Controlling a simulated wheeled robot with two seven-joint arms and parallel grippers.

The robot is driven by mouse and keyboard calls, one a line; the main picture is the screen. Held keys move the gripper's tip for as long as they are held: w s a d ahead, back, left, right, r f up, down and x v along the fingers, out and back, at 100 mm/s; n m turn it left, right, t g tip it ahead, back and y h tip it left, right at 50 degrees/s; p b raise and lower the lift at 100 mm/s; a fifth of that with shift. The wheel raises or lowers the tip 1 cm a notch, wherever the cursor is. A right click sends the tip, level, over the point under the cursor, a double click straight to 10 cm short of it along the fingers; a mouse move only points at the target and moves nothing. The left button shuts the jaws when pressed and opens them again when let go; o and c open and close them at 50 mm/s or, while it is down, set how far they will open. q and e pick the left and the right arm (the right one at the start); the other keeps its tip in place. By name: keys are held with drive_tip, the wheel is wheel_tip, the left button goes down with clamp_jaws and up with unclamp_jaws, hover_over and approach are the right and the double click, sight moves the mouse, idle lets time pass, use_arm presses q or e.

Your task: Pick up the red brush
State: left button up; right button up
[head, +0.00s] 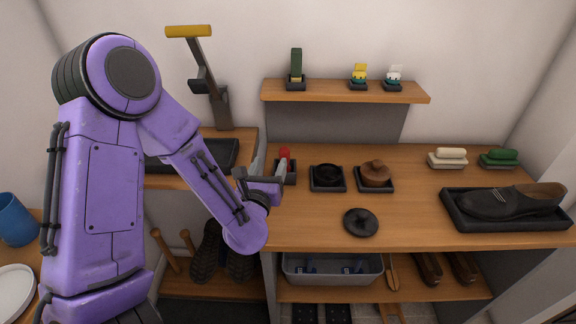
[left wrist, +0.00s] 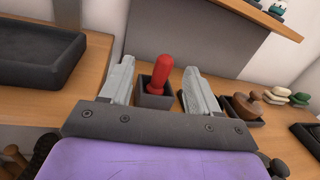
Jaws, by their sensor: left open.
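The red brush (head: 285,156) stands upright in a small dark square holder (head: 291,177) near the left end of the wooden bench top. In the left wrist view, the red brush (left wrist: 159,76) shows its rounded red handle above its holder (left wrist: 154,98). My left gripper (head: 268,168) is open, and its fingers (left wrist: 158,82) lie to either side of the brush as seen from the wrist. I cannot tell whether the fingers touch it. The brush's lower part is hidden inside the holder. My right gripper is not in view.
Beside the holder are a black tin in a tray (head: 327,178) and a brown knobbed pot (head: 375,174). A black lid (head: 360,222) lies in front. A shoe (head: 510,203) rests in a tray at right. A shelf (head: 345,92) hangs above.

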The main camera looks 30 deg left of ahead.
sight(284, 152)
use_arm(q)
drive_tip(key=shift+m+h, duration=0.4)
drive_tip(key=shift+m, duration=0.5)
drive_tip(key=w+p, duration=0.1)
drive_tip(key=w, duration=0.2)
drive_tip(key=w+a+f+p, duration=0.1)
drive_tip(key=w, duration=0.2)
drive_tip(key=w+a+f+p, duration=0.1)
drive_tip(key=w+p, duration=0.1)
drive_tip(key=w, duration=0.2)
drive_tip(key=shift+w+f, duration=0.1)
drive_tip(key=shift+f, duration=0.1)
drive_tip(key=shift+w+a, duration=0.1)
drive_tip(key=shift+w, duration=0.05)
drive_tip(key=c, duration=1)
